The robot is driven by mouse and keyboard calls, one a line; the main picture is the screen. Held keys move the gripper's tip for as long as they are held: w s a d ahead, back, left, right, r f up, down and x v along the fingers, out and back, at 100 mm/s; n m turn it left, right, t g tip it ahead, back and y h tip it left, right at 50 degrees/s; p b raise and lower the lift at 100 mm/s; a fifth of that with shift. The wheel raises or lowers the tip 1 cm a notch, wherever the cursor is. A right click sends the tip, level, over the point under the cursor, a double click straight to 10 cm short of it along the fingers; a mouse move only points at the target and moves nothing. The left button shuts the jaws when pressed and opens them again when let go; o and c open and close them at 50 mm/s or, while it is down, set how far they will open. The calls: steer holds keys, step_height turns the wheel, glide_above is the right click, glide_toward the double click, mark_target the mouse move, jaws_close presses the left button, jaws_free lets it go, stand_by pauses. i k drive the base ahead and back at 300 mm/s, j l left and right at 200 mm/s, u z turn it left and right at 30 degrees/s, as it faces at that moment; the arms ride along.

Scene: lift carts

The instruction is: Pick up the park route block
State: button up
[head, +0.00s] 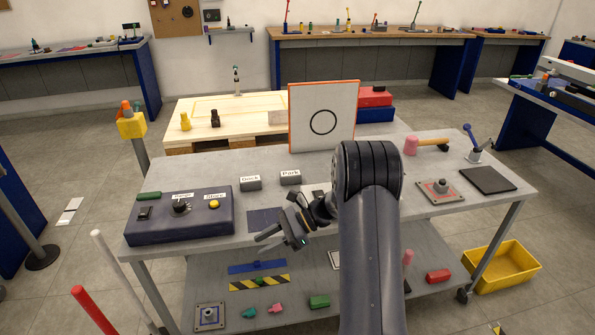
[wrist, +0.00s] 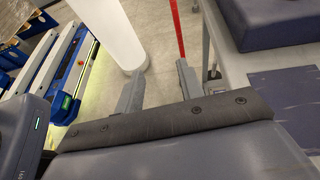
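The park route block (head: 290,180) is a small dark grey block with a white "Park" label, standing on the grey cart top. A similar block labelled "Dock" (head: 250,186) stands just to its left. My gripper (head: 264,241) is over the near edge of the cart top, nearer to the camera than both blocks and pointing left. In the wrist view its two fingers (wrist: 160,88) are apart with nothing between them. Neither route block shows in the wrist view.
A dark control box (head: 180,229) with a knob and yellow button stands at the cart's left. A white panel with a circle (head: 323,118) stands behind. A pink-headed mallet (head: 411,147) lies right. A dark flat pad (head: 264,220) lies near the gripper.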

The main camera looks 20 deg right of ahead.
mark_target(288, 177)
steer(key=i+l+z, duration=0.15)
steer(key=i+l, duration=0.3)
steer(key=i+l+z, duration=0.1)
steer(key=i+l, duration=0.25)
steer(key=i, duration=0.3)
